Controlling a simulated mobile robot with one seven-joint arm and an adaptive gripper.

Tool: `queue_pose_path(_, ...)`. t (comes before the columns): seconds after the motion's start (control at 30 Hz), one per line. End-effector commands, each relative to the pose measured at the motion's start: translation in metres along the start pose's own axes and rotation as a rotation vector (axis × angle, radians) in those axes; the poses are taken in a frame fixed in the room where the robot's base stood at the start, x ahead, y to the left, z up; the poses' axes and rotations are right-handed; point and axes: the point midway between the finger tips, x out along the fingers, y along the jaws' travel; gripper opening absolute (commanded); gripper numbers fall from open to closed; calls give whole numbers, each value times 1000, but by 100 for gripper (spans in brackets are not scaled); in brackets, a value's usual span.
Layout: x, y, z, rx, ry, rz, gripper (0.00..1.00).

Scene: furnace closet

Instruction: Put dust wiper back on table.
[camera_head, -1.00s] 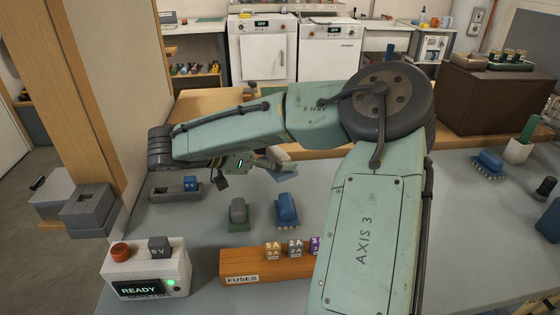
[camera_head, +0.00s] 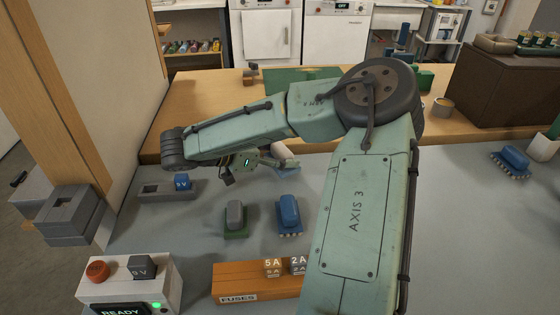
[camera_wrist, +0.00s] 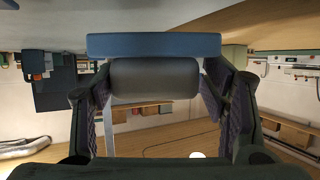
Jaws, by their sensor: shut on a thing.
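My gripper (camera_head: 268,161) is shut on a dust wiper (camera_head: 288,169), held above the grey table (camera_head: 190,230). The wiper has a grey rounded handle and a flat blue pad. In the wrist view my gripper (camera_wrist: 158,88) has one finger on each side of the grey handle, and the wiper's blue pad (camera_wrist: 153,45) lies across the top of the picture. In the head view my arm hides part of the grip and part of the table.
A blue bristled block (camera_head: 289,212), a grey-and-green block (camera_head: 235,217) and an orange fuse rack (camera_head: 238,282) stand below the gripper. A grey tray (camera_head: 155,191) is at left. A wooden bench (camera_head: 215,105) is behind. Bare grey table lies between the blocks.

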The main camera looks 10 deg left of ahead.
Motion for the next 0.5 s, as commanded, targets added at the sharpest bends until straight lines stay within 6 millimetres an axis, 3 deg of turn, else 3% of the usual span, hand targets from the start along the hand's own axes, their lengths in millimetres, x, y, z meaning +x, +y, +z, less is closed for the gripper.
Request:
queue_pose_path(0.2, 10, 0, 27, -5, -2, 1, 34)
queue_pose_path(0.5, 13, 0, 31, 0, 0, 0, 34)
